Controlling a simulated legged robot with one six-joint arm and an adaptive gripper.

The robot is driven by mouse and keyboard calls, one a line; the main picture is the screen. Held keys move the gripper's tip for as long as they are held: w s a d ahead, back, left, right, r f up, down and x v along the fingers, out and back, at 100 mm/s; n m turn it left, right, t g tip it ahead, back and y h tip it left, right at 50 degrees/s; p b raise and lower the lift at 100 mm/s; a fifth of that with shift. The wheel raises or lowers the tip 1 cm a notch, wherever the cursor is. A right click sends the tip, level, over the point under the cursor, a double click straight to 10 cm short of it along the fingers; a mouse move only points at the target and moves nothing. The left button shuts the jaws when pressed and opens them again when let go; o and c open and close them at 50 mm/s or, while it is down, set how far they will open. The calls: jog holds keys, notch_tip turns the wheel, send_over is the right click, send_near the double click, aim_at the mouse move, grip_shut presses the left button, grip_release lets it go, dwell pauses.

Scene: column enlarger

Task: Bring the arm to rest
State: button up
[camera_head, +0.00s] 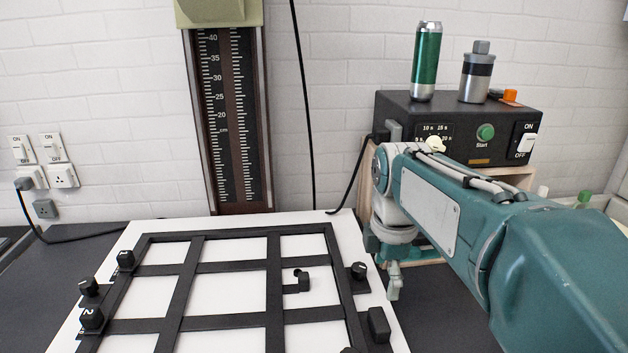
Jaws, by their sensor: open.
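My teal arm reaches in from the lower right. Its wrist is bent down in front of the timer box. My gripper (384,266) hangs below the wrist, pointing down beside the right edge of the white baseboard (364,226). Its fingers are small and partly hidden by the wrist, and they look open with nothing between them. A black masking frame (274,262) with crossing bars lies on the baseboard, to the left of the gripper.
The black timer box (398,103) stands behind my arm on a wooden stand, with a green can (426,62) and a metal canister (477,74) on top. The enlarger column (227,120) rises at the back. Dark worktop (440,318) shows bare below the arm.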

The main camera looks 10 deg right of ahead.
jog(key=s+a+f+m+t, duration=0.1)
jog(key=s+f+m+t, duration=0.1)
jog(key=s+m, duration=0.4)
jog(key=s+f+m+t, duration=0.2)
jog(key=s+m, duration=0.5)
jog(key=m, duration=0.4)
jog(key=shift+s+a+f+t, duration=0.25)
jog(key=shift+s+a+t, duration=0.1)
jog(key=shift+t, duration=0.35)
